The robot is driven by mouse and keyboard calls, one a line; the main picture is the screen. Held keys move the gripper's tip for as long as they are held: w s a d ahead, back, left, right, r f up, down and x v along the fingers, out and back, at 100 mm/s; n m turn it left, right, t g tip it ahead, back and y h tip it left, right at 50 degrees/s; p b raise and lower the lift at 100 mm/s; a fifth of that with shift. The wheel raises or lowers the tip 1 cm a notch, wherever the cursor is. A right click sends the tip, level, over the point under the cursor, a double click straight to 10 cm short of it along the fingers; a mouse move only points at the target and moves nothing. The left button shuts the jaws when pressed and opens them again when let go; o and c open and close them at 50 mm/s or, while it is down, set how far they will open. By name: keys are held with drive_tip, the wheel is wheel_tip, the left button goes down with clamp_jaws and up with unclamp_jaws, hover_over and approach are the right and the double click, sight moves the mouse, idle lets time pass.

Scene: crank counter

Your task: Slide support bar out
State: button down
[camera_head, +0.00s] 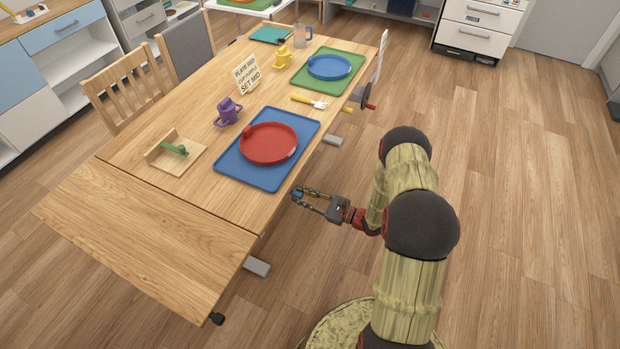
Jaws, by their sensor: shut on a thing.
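My gripper (301,193) is at the near long edge of the wooden table, just right of the blue mat. Its fingers are shut on a small blue piece (297,194) at the table's edge. This piece may be the end of the support bar, but the bar itself is not clear, and its length is hidden under the tabletop. The table's end leaf (140,235) lies about level with the main top at the lower left. A black knob (217,318) shows under the leaf's near corner.
On the table are a blue mat (230,172) with a red plate (268,143), a purple cup (228,112), a wooden stand (160,163), a sign (247,75) and a green mat (305,78). A red-handled crank (370,106) projects at the right edge. Grey feet (256,266) reach onto the floor.

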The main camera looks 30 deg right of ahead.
drive_tip(key=s+a, duration=0.1)
drive_tip(key=a, duration=0.1)
drive_tip(key=s+a+p, duration=0.1)
drive_tip(key=s+a, duration=0.1)
drive_tip(key=shift+s+a, duration=0.2)
drive_tip(key=shift+s, duration=0.05)
drive_tip(key=c, duration=1.6)
unclamp_jaws()
drive_tip(key=shift+v, duration=6)
